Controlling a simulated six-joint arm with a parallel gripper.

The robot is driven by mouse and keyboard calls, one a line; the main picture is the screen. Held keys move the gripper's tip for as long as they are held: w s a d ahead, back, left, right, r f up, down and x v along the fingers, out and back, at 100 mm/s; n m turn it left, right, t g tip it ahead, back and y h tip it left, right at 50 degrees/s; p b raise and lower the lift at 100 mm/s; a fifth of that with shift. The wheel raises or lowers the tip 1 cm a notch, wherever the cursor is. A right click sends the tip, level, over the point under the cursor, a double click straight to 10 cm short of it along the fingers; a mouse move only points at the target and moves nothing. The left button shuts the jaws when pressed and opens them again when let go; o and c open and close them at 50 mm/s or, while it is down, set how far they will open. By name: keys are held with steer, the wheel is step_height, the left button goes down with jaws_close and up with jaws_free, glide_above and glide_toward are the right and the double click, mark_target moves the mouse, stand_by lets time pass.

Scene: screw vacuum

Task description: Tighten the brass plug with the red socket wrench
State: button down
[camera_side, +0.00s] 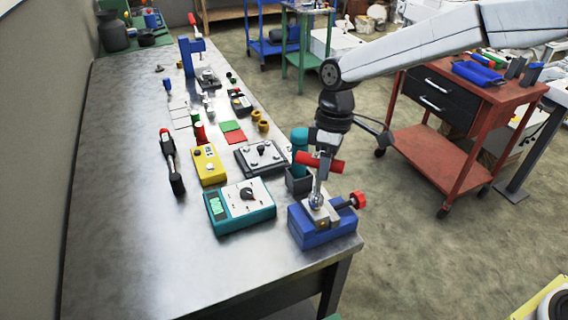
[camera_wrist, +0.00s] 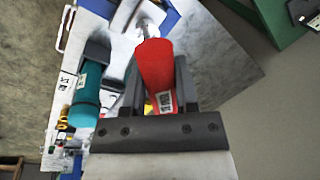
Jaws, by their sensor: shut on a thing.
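The socket wrench has a red crosswise handle (camera_side: 330,164) and a metal shaft (camera_side: 318,190) that points down. My gripper (camera_side: 322,158) is shut on the red handle, which also shows between the fingers in the wrist view (camera_wrist: 155,72). The wrench's lower end meets the top of a blue block (camera_side: 318,236) with a red-knobbed screw (camera_side: 357,200) at the front corner of the bench. A small brass-coloured spot shows at the foot of the wrench; the brass plug is mostly hidden, and I cannot tell how far the socket covers it.
A dark holder (camera_side: 298,183) with a teal cylinder (camera_side: 299,142) stands close behind the blue block. A teal meter (camera_side: 240,207), a yellow meter (camera_side: 208,166) and a grey plate (camera_side: 262,156) lie to the left. The bench's left side is mostly clear. A red cart (camera_side: 455,150) stands right.

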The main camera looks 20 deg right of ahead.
steer(key=shift+f, duration=0.75)
stand_by(0.3)
steer(key=shift+n, duration=0.6)
steer(key=shift+w+d+r+n, duration=0.1)
steer(key=shift+n, duration=0.7)
steer(key=shift+r, duration=0.15)
steer(key=shift+r, duration=2.35)
